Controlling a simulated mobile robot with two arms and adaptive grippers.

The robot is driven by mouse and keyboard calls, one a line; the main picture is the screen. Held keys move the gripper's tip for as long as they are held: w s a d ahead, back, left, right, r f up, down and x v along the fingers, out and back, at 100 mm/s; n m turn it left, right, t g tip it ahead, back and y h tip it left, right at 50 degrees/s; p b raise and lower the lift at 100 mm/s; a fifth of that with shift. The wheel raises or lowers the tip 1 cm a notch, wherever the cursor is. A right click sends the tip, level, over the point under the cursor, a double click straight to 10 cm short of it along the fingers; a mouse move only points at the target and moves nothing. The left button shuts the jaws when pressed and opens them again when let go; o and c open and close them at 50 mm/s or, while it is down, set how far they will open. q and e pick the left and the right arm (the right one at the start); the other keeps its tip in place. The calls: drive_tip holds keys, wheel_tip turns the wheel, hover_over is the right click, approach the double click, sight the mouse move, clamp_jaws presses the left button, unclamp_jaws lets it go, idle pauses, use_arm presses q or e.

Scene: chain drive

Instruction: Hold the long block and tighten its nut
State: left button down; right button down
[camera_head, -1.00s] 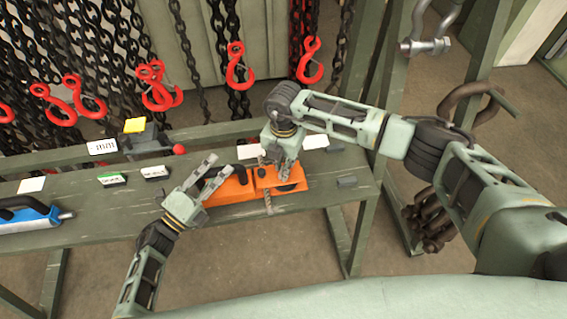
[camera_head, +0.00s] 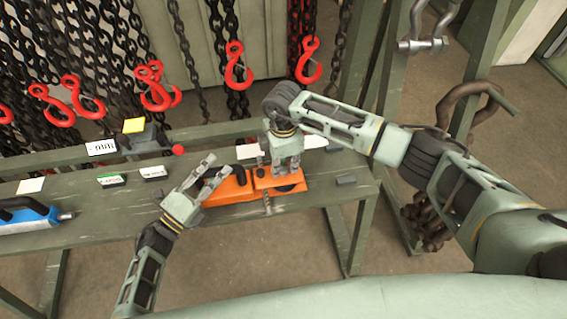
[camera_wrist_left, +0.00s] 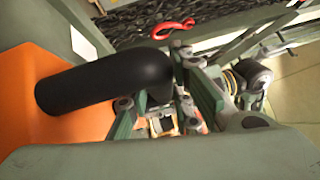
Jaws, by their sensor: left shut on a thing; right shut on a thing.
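The long orange block (camera_head: 228,194) lies on the green bench, with a black rounded handle on top; this black handle (camera_wrist_left: 100,82) fills much of the left wrist view. My left gripper (camera_head: 212,174) comes in over the block's left part and is shut on the block at its handle; its exact contact is hard to see. My right gripper (camera_head: 284,170) points down over the right part of the block. It is shut on what appears to be the nut, which its fingers hide.
A blue tool (camera_head: 30,218) lies at the left. A grey device with a yellow top (camera_head: 134,126) stands at the back left. Chains with red hooks (camera_head: 238,66) hang behind the bench.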

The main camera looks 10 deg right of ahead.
sight(282, 165)
use_arm(q)
drive_tip(key=shift+w+a+f, duration=0.15)
drive_tip(key=shift+a+f, duration=0.05)
drive_tip(key=shift+a, duration=0.15)
use_arm(e)
drive_tip(key=shift+s+m, duration=0.1)
drive_tip(key=shift+m, duration=0.5)
drive_tip(key=c, duration=1.9)
unclamp_jaws()
drive_tip(key=shift+a, duration=0.1)
drive_tip(key=shift+o, duration=0.2)
use_arm(q)
drive_tip(key=shift+d, duration=0.1)
use_arm(e)
drive_tip(key=shift+r, duration=0.1)
use_arm(q)
drive_tip(key=shift+d, duration=0.1)
use_arm(e)
wheel_tip(282, 165, up, 12)
